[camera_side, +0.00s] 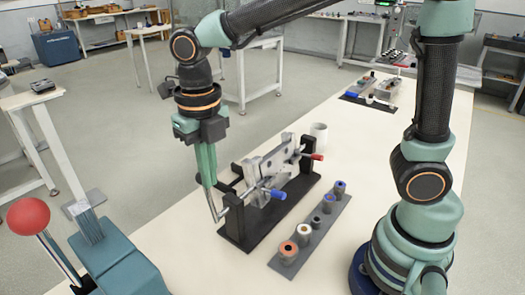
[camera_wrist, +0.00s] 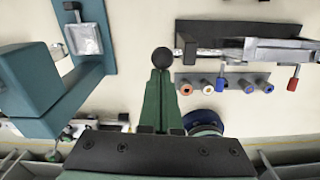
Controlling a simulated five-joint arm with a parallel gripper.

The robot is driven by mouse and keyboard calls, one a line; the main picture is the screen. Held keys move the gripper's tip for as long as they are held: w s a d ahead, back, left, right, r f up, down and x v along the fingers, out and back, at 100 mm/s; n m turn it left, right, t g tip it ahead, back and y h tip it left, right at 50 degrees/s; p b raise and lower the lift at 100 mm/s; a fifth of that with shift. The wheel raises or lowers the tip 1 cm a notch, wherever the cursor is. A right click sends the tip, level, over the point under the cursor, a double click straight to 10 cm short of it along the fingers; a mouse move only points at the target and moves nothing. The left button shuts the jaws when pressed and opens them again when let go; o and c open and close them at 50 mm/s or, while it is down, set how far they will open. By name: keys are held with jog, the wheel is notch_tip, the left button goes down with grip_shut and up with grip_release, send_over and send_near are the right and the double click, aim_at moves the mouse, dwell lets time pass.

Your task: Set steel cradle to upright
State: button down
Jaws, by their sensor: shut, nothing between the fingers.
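The steel cradle (camera_side: 268,172) is a grey metal body hung between two black posts on a long black base (camera_side: 240,237). It carries a blue-handled pin and a red-handled pin. In the side view it looks tilted; its exact angle is hard to tell. It also shows at the upper right of the wrist view (camera_wrist: 280,48). A metal crank (camera_side: 213,205) sticks out at its near end. A round black knob (camera_wrist: 163,57) shows just beyond my green fingertips in the wrist view. My gripper (camera_side: 208,180) points down beside the crank, shut and empty. Contact with the knob is unclear.
A grey strip with several coloured-topped cylinders (camera_side: 313,222) lies right of the base. A white cup (camera_side: 319,134) stands behind the cradle. A teal box with a red-ball lever (camera_side: 28,216) stands at the left. The table front (camera_side: 200,262) is clear.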

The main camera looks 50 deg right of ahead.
jog(key=shift+w+f, duration=0.2)
jog(key=shift+w, duration=1.4)
jog(key=w+f+g, duration=0.1)
jog(key=w+f, duration=0.4)
jog(key=w, duration=0.2)
dwell(0.6)
notch_tip(320, 180, up, 4)
jog(key=w+f, duration=0.1)
jog(key=w, duration=0.8)
jog(key=shift+w+f, duration=0.15)
jog(key=shift+f, duration=0.25)
